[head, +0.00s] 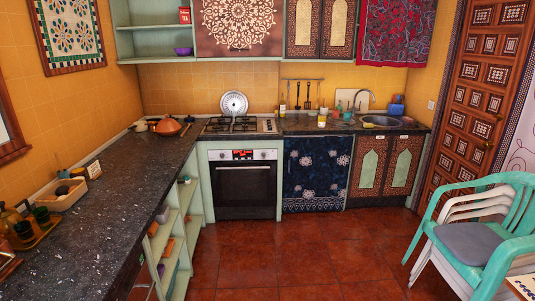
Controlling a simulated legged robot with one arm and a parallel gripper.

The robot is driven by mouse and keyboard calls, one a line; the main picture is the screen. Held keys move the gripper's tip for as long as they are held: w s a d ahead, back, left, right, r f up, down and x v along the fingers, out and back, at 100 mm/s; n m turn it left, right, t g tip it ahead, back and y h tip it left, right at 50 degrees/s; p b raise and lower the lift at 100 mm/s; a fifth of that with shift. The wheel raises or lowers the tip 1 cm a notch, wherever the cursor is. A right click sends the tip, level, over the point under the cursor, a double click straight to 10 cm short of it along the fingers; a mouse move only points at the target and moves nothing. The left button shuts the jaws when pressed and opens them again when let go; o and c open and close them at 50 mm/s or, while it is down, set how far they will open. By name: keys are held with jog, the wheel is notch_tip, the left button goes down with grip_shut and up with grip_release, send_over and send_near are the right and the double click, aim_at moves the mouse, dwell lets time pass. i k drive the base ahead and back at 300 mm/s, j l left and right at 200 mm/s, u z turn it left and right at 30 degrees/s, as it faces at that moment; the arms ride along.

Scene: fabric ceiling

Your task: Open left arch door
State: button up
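Under the counter at the back right, a dark patterned cabinet has two doors with pale green arch panels. The left arch door (368,170) and the right arch door (401,170) both look shut. Higher on the back wall, a second pair of arch doors, left (303,24) and right (339,24), also looks shut; the top of this pair is cut off by the frame. Handles on the doors are too small to make out. My gripper is not in this view.
A blue floral curtain (316,172) and an oven (242,184) stand left of the lower arch doors. Stacked plastic chairs (475,235) stand at the right, near a carved wooden door (478,95). A long dark counter (95,232) runs along the left. The tiled floor (300,250) between is clear.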

aim_at(303, 18)
jog(key=i, duration=0.9)
jog(key=i+z, duration=0.1)
jog(key=i, duration=0.75)
jog(key=i+j, duration=0.1)
jog(key=i, duration=0.8)
jog(key=i+j+z, duration=0.1)
jog(key=i, duration=0.8)
